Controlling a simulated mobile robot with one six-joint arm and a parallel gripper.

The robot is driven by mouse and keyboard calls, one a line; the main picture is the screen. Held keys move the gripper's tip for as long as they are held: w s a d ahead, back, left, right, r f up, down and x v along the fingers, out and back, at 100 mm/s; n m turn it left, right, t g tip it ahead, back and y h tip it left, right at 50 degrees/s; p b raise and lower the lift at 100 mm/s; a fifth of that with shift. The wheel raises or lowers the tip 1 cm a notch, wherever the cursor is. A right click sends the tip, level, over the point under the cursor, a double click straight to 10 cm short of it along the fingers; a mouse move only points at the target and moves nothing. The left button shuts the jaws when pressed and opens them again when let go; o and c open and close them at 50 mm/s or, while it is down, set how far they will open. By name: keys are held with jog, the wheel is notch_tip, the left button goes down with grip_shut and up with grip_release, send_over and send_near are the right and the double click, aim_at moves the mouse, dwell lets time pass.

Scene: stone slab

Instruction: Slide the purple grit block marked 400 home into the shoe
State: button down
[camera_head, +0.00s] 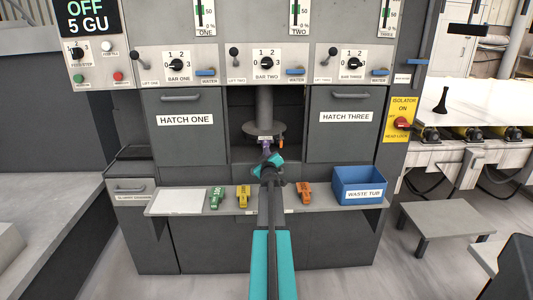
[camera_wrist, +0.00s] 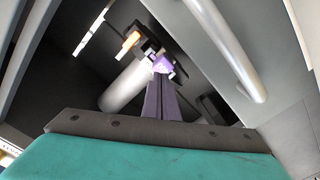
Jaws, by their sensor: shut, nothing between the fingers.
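The purple grit block (camera_head: 266,146) shows as a small purple patch under the round head (camera_head: 264,129) in the open middle bay; my arm covers much of what lies below it. In the wrist view the purple block (camera_wrist: 162,64) is just past the tips of my gripper (camera_wrist: 161,76). My gripper's dark fingers are together, with nothing visibly held between them. Whether the tips touch the block, I cannot tell. The marking 400 is too small to read. The shoe is not clearly distinguishable, so how deep the block sits cannot be told.
Hatch one (camera_head: 186,122) and hatch three (camera_head: 345,118) are closed on either side of the bay. The shelf (camera_head: 330,204) below carries a green block (camera_head: 216,198), yellow block (camera_head: 243,197), orange block (camera_head: 304,193), pale sheet (camera_head: 181,201) and blue waste tub (camera_head: 359,184).

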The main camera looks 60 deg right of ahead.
jog(key=v, duration=1.3)
jog(key=shift+s+a, duration=0.2)
jog(key=shift+a, duration=0.1)
dwell(0.3)
dwell(0.5)
